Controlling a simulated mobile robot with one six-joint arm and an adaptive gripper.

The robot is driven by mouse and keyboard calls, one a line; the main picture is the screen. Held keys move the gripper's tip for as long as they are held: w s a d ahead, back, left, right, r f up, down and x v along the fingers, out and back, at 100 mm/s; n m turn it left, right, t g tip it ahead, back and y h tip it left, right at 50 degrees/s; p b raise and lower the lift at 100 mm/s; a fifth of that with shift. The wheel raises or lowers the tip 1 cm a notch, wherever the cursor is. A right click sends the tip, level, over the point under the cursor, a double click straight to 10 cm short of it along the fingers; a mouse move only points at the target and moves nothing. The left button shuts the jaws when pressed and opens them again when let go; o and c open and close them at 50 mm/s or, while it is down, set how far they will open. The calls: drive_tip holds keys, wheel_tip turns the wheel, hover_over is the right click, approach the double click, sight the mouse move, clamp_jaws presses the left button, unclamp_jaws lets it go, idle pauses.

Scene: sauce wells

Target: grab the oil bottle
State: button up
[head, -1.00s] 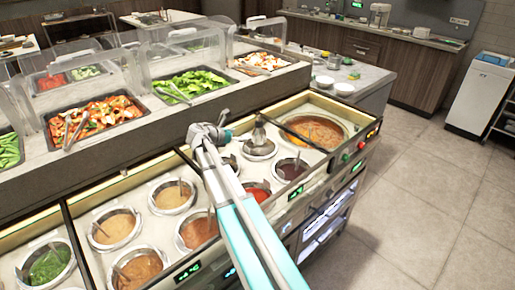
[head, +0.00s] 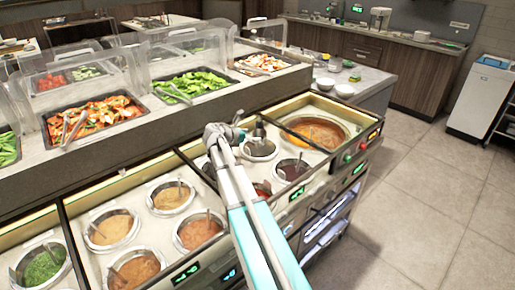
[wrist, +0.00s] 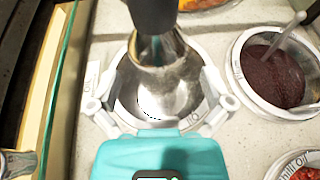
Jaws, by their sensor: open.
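The oil bottle (wrist: 165,70) has a dark top and a shiny, narrowing grey body. In the wrist view it is in front of the palm, over a round metal well, with the pale fingers of my gripper (wrist: 160,92) spread on either side. The fingers are open; I cannot tell whether either one touches the bottle. In the head view my gripper (head: 234,134) is at the far part of the counter, beside the dark top of the bottle (head: 259,129). The bottle's lower part is hard to make out there.
A well of dark sauce (wrist: 272,76) with a ladle stands close on the right in the wrist view. A large soup pot (head: 318,131) is farther right in the head view. Several sauce wells line the counter's left part. The raised food shelf (head: 100,165) runs behind.

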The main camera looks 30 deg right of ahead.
sight(254, 136)
drive_tip(key=b+x, duration=0.1)
drive_tip(key=x, duration=0.3)
drive_tip(key=shift+a+f+b, duration=0.15)
drive_tip(key=shift+b, duration=0.15)
drive_tip(key=shift+d+f, duration=0.15)
drive_tip(key=shift+d, duration=0.35)
drive_tip(key=c, duration=1.1)
